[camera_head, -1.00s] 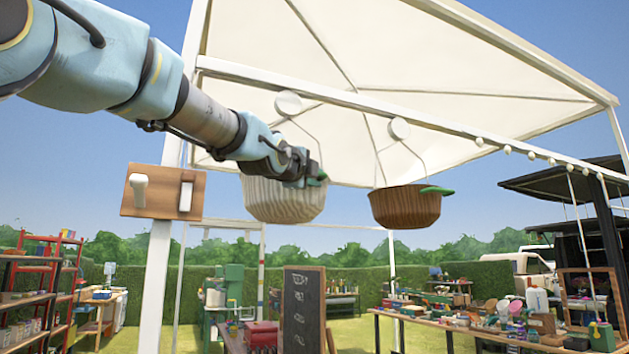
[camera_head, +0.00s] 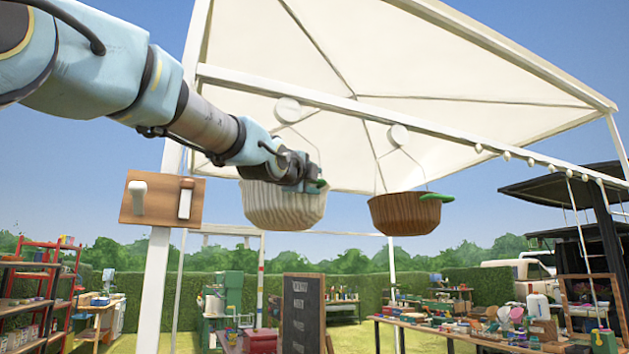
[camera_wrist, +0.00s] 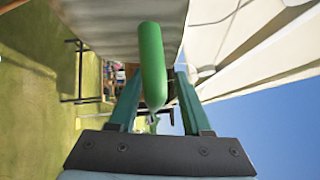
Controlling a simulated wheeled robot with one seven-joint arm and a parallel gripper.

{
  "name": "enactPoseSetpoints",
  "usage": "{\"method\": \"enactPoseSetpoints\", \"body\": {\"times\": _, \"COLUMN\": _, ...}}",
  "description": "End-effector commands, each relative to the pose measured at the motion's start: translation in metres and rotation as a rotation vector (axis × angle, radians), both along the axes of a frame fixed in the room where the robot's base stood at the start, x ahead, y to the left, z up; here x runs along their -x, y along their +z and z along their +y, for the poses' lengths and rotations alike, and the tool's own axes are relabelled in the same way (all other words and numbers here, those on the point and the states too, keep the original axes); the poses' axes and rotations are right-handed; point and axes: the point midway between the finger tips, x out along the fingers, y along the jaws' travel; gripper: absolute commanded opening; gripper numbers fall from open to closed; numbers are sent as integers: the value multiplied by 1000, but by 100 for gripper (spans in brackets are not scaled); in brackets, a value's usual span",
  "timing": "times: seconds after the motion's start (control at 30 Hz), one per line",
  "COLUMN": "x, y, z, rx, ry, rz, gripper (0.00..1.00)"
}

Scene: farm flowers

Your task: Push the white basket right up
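The white basket (camera_head: 283,208) is ribbed and hangs by thin lines from a round white disc (camera_head: 288,110) on the canopy beam. My gripper (camera_head: 312,184) is at the right side of its rim, by a green handle (camera_head: 322,182). In the wrist view, the green handle (camera_wrist: 152,65) stands between the two teal fingers of my gripper (camera_wrist: 158,72). The fingers are apart, with a gap visible at least on the right of the handle. The basket's pale wall (camera_wrist: 115,28) is beyond the fingers. Contact with the handle cannot be told.
A brown basket (camera_head: 405,213) with a green handle hangs to the right. The white canopy (camera_head: 400,70) is overhead. Tables (camera_head: 470,328) and a chalkboard (camera_head: 302,313) stand below. Open air surrounds the baskets.

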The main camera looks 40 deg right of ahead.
Motion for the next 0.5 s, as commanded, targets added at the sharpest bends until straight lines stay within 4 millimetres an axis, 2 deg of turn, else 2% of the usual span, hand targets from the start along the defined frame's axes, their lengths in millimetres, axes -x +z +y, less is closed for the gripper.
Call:
{"method": "enactPoseSetpoints", "body": {"times": 0.27, "x": 1, "y": -2, "z": 4, "rx": -1, "ry": 1, "rz": 0, "gripper": 47}}
{"method": "enactPoseSetpoints", "body": {"times": 0.5, "x": 17, "y": -8, "z": 39, "rx": 0, "ry": 1, "rz": -2, "gripper": 47}}
